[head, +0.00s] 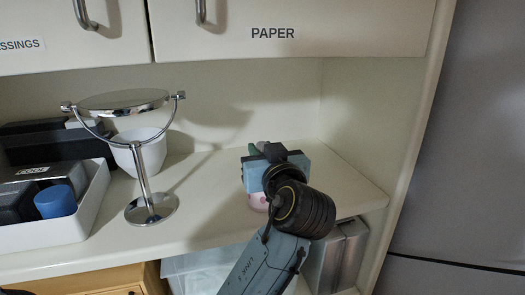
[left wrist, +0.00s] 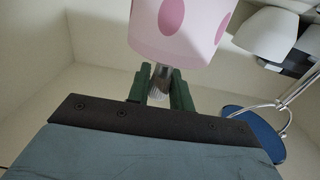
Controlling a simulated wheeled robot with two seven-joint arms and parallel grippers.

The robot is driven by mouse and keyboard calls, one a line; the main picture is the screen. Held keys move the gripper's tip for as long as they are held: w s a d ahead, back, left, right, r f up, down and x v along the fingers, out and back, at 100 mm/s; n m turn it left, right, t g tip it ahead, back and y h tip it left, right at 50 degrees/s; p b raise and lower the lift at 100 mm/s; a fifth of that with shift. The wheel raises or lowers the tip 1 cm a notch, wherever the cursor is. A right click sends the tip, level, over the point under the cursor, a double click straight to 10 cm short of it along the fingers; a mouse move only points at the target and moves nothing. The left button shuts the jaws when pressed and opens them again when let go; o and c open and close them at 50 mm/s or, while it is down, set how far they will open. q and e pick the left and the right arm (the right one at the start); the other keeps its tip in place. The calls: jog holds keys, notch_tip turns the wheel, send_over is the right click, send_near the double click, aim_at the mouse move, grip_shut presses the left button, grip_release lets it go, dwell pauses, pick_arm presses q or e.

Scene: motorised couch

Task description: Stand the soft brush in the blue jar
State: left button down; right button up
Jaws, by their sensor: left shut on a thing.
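My left gripper (head: 264,150) reaches over the right part of the shelf in the head view, its blue body hiding most of what it holds. In the left wrist view its green fingers (left wrist: 165,88) are shut on a short grey, ribbed piece (left wrist: 158,84), apparently part of the brush. A pink spotted jar (left wrist: 182,28) is right beside this piece and hides its far end; I cannot tell whether the piece is inside it.
A white tray (head: 88,212) with dark boxes stands at the left. A round mirror on a chrome stand (head: 150,208) and a white bowl (head: 146,152) stand right of it. Cabinets (head: 290,25) hang above. Bare shelf (head: 340,185) lies right of the gripper.

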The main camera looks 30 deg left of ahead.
pick_arm(q)
jog(key=shift+f, duration=0.15)
jog(key=c, duration=1.2)
grip_release()
jog(key=shift+c, duration=0.2)
pick_arm(e)
jog(key=shift+s+f, duration=0.2)
jog(key=shift+s, duration=0.25)
pick_arm(q)
jog(key=shift+r, duration=0.3)
jog(key=b+v, duration=0.2)
jog(key=v, duration=1)
pick_arm(e)
jog(key=shift+f, duration=0.95)
